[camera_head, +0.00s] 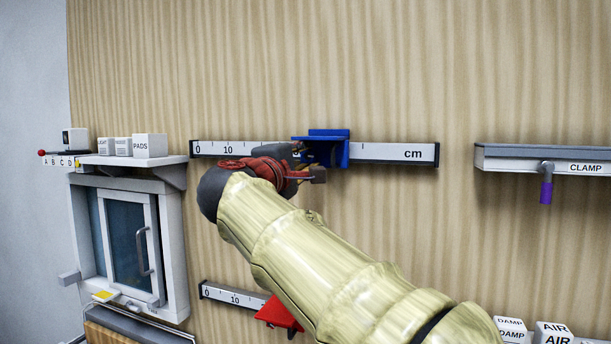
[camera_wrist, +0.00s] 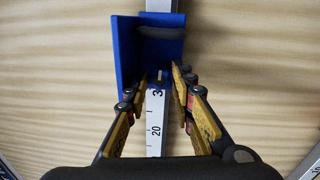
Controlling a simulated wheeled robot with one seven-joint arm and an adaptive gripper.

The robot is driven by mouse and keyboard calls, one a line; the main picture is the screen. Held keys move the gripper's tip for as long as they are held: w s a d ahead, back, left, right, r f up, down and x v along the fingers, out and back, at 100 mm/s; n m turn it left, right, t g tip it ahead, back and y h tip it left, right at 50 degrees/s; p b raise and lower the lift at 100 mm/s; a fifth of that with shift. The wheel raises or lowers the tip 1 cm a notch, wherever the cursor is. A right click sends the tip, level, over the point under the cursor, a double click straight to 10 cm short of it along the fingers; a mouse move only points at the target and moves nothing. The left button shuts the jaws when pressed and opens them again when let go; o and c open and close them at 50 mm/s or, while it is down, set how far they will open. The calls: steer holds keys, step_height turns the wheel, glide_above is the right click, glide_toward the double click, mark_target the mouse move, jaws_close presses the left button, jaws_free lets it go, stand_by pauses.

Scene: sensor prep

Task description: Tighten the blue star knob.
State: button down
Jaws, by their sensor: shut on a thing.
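A blue slider bracket (camera_head: 342,150) sits on the upper ruler rail (camera_head: 385,151), right of its middle. In the wrist view the same bracket (camera_wrist: 128,45) fills the top centre, with the rail (camera_wrist: 154,140) running below it. My gripper (camera_head: 308,160) reaches the bracket from the lower left in the head view. In the wrist view my gripper's fingertips (camera_wrist: 158,79) meet the bracket's lower part, one on each side of the rail, near the 30 mark. They are closed on the blue star knob, whose shape is mostly hidden by the fingers.
A lower rail (camera_head: 232,296) carries a red slider (camera_head: 279,314), partly behind my arm. A shelf with boxes (camera_head: 150,146) stands above a small glazed cabinet (camera_head: 130,240) at left. A clamp shelf (camera_head: 545,155) with a purple handle (camera_head: 546,191) is at right. The wall between is clear.

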steer(key=m+b, duration=0.1)
steer(key=m, duration=0.1)
steer(key=m+h+b, duration=0.1)
steer(key=m+b, duration=0.1)
steer(key=m, duration=0.1)
steer(key=shift+w+a+f, duration=0.1)
steer(key=shift+f, duration=0.1)
steer(key=shift+m+b, duration=0.3)
steer(key=shift+m, duration=0.2)
steer(key=c, duration=1.8)
jaws_free()
steer(key=shift+o, duration=0.2)
steer(key=shift+r, duration=0.1)
steer(key=r+v, duration=0.1)
steer(key=v, duration=0.7)
steer(key=shift+f, duration=0.4)
